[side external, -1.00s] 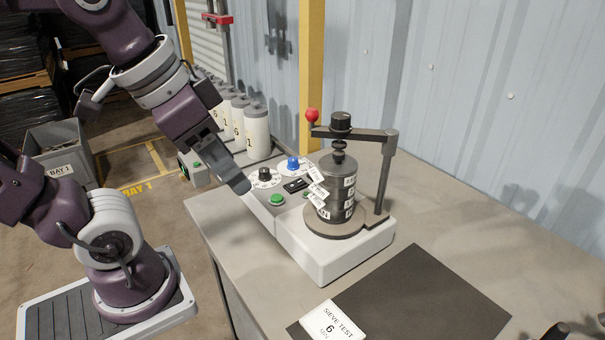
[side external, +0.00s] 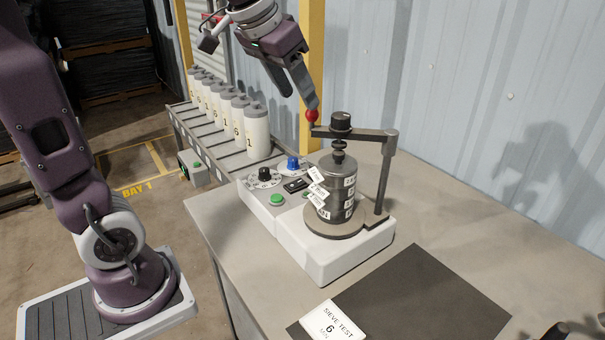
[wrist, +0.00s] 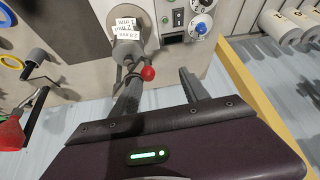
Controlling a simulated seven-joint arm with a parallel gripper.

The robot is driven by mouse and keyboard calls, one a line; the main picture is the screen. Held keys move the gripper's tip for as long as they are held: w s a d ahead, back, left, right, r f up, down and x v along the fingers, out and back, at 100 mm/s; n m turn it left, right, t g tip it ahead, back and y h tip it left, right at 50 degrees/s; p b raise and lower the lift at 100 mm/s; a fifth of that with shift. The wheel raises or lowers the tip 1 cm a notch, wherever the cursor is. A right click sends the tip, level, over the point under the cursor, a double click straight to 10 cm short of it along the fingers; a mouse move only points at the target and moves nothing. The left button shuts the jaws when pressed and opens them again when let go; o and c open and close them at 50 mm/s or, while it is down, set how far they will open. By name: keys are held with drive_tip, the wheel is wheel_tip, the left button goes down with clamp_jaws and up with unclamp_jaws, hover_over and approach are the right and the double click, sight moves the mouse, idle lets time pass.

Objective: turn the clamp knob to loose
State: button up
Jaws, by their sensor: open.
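The clamp stands over a dark sieve stack (side external: 338,185) on a light machine base (side external: 335,250). Its black knob (side external: 340,121) sits on top of the clamp bar (side external: 365,135). A red ball (side external: 312,115) stands up at the bar's left end; it also shows in the wrist view (wrist: 148,73). My gripper (side external: 306,98) is open and empty, above and left of the black knob in the side view. Its fingertips are close to the red ball; I cannot tell whether they touch it. In the wrist view the ball appears between the fingers (wrist: 160,82).
The base carries a black dial (side external: 264,175), a blue knob (side external: 293,163) and a green button (side external: 277,198). White bottles (side external: 257,132) stand on a rack behind. A yellow post (side external: 312,50) and corrugated wall are close behind. A dark mat (side external: 425,300) lies in front; the table's right side is mostly clear.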

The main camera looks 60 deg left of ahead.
drive_tip(key=w+a+f, duration=0.1)
drive_tip(key=w+a, duration=0.2)
drive_tip(key=w, duration=0.1)
drive_tip(key=m+g, duration=0.1)
drive_tip(key=g, duration=0.6)
hover_over(300, 181)
drive_tip(key=shift+h, duration=0.4)
wheel_tip(300, 181, down, 18)
drive_tip(key=shift+f, duration=0.1)
wheel_tip(300, 181, down, 7)
drive_tip(key=shift+r, duration=0.15)
drive_tip(key=shift+w+g, duration=0.2)
drive_tip(key=shift+g, duration=0.55)
drive_tip(key=shift+w+g, duration=0.2)
drive_tip(key=shift+g, duration=0.55)
